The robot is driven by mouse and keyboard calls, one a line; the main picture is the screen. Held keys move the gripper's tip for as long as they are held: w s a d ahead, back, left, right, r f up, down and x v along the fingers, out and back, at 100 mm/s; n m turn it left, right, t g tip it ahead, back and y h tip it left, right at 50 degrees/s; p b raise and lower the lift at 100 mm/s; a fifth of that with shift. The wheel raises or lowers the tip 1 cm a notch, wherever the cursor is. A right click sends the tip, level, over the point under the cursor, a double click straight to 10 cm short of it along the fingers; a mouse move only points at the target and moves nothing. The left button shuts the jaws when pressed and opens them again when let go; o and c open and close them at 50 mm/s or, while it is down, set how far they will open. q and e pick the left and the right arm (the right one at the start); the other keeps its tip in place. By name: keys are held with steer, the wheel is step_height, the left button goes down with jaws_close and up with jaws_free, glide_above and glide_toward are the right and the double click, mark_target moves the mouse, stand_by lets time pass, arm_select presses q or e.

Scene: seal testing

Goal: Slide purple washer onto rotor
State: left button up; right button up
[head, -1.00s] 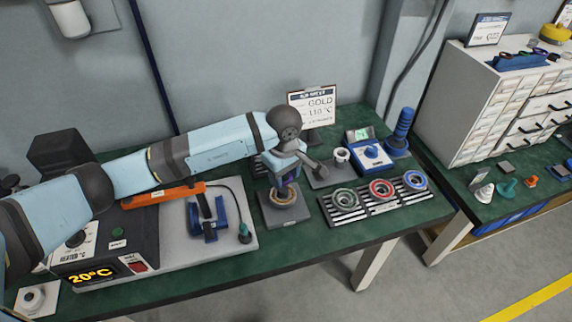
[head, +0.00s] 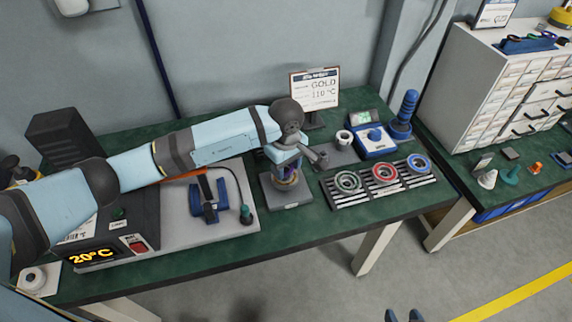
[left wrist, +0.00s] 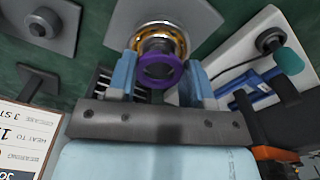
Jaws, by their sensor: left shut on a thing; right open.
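My left gripper (head: 286,172) is above the rotor stand at the table's middle and is shut on the purple washer (left wrist: 160,86). In the left wrist view the washer lies between the two light-blue fingers (left wrist: 160,70). The rotor (left wrist: 158,38), a metal shaft with a gold ring around it, stands upright on a grey base plate (head: 290,199). The washer overlaps the shaft's near end in this view; I cannot tell whether it is around it. My arm partly hides the rotor in the head view. My right gripper (head: 404,316) is open and empty at the bottom edge, off the table.
A striped rack (head: 410,204) with green, red and blue-ringed parts stands right of the rotor. A heater panel (head: 100,257) reading 20°C and a blue clamp (head: 209,208) are to the left. A sign (head: 314,90) and a blue device (head: 375,142) are behind.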

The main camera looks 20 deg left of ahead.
arm_select(q)
steer(key=shift+f, duration=0.15)
steer(key=shift+f+b, duration=0.45)
steer(key=shift+b, duration=0.15)
steer(key=shift+f, duration=0.25)
steer(key=o, duration=1)
steer(key=shift+s, duration=0.1)
steer(key=shift+r, duration=0.1)
steer(key=shift+r+p, duration=0.9)
steer(key=shift+r, duration=1.55)
steer(key=shift+f, duration=0.1)
